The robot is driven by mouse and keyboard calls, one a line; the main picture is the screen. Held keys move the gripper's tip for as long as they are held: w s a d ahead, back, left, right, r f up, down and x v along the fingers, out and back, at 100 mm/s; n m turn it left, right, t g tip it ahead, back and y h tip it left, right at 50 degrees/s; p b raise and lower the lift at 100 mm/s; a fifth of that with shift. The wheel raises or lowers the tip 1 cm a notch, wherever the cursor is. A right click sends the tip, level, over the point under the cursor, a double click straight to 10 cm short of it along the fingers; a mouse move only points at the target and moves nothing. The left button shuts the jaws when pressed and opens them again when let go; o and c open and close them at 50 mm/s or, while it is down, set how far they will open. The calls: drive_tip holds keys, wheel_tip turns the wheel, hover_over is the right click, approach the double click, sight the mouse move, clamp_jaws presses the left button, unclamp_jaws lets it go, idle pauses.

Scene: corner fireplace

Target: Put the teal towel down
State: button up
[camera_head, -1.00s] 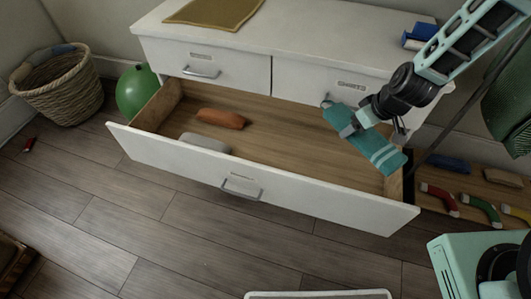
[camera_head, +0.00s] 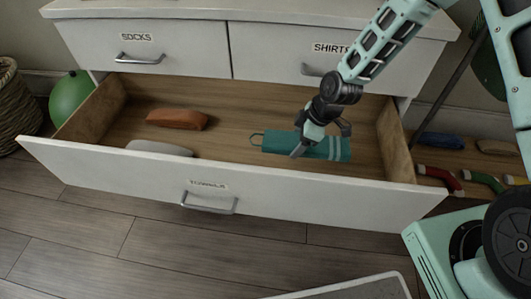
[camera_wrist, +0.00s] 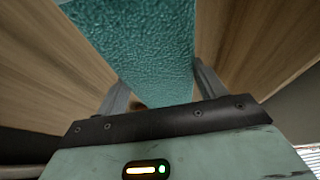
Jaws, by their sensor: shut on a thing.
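In the wrist view the teal towel (camera_wrist: 140,45) fills the space between the two fingers, with wooden drawer surface on both sides. The towel is low over the right part of the drawer floor. I cannot tell whether it touches the floor.
An orange rolled towel (camera_head: 178,119) and a grey one (camera_head: 160,148) lie in the drawer's left part. The drawer floor between them and the teal towel is clear. The SOCKS (camera_head: 140,50) and SHIRTS (camera_head: 320,62) drawers above are shut. A green balloon-like ball (camera_head: 70,97) is at left.

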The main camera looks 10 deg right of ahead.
sight(289, 167)
wheel_tip(289, 167, down, 10)
drive_tip(key=b, duration=0.3)
drive_tip(key=shift+r, duration=0.15)
drive_tip(key=o, duration=1.1)
